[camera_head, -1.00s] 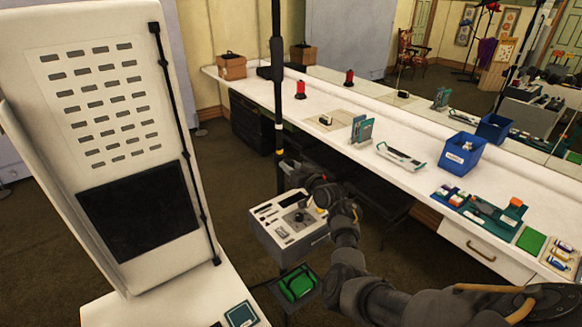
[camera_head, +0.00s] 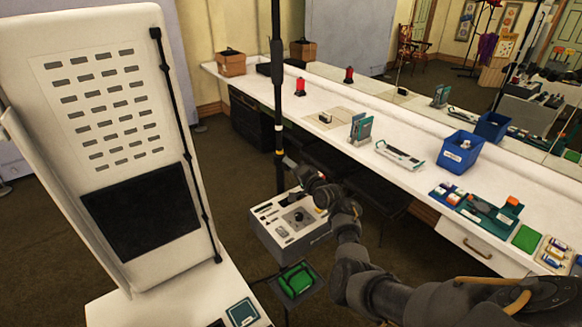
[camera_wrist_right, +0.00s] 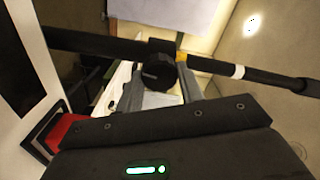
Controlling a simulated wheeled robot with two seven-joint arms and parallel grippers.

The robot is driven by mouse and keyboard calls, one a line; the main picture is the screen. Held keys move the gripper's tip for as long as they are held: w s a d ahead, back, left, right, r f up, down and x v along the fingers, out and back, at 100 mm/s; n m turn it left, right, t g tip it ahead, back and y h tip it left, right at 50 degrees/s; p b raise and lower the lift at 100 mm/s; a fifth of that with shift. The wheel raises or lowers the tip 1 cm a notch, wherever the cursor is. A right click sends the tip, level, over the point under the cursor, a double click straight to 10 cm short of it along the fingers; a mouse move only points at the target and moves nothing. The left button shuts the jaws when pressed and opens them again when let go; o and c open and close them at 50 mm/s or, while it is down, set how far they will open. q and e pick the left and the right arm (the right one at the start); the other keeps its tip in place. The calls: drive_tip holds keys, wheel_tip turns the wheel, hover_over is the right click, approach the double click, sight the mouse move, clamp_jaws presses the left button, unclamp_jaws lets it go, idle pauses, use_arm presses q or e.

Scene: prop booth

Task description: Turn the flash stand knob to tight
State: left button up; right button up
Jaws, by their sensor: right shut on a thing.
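The flash stand is a black upright pole (camera_head: 278,95) with a white band, left of the worktop in the head view. In the right wrist view the pole (camera_wrist_right: 215,66) runs across the picture. Its dark round knob (camera_wrist_right: 157,70) sits between the two grey fingers of my right gripper (camera_wrist_right: 158,88), which is shut on it. In the head view my right gripper (camera_head: 287,164) is at the pole, above the grey control box; the knob is too small or covered there. The knob's marking cannot be read. My left gripper is not in view.
A grey control box (camera_head: 268,233) with a dial is just below my right gripper. A small tray with a green item (camera_head: 297,282) is lower down. A large white panel (camera_head: 90,30) stands left. The long white worktop (camera_head: 320,95) carries a blue bin (camera_head: 459,153).

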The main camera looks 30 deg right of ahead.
drive_tip(key=m, duration=0.7)
idle(0.6)
drive_tip(key=o, duration=1)
drive_tip(key=shift+f, duration=0.1)
drive_tip(key=shift+s+d+b, duration=0.25)
drive_tip(key=shift+s+b, duration=0.15)
drive_tip(key=shift+s, duration=1.4)
drive_tip(key=shift+s+d+b, duration=0.3)
drive_tip(key=shift+s+b, duration=0.05)
drive_tip(key=shift+s, duration=1.45)
drive_tip(key=shift+s+d+b, duration=0.25)
drive_tip(key=shift+s+b, duration=0.15)
drive_tip(key=shift+s, duration=1.4)
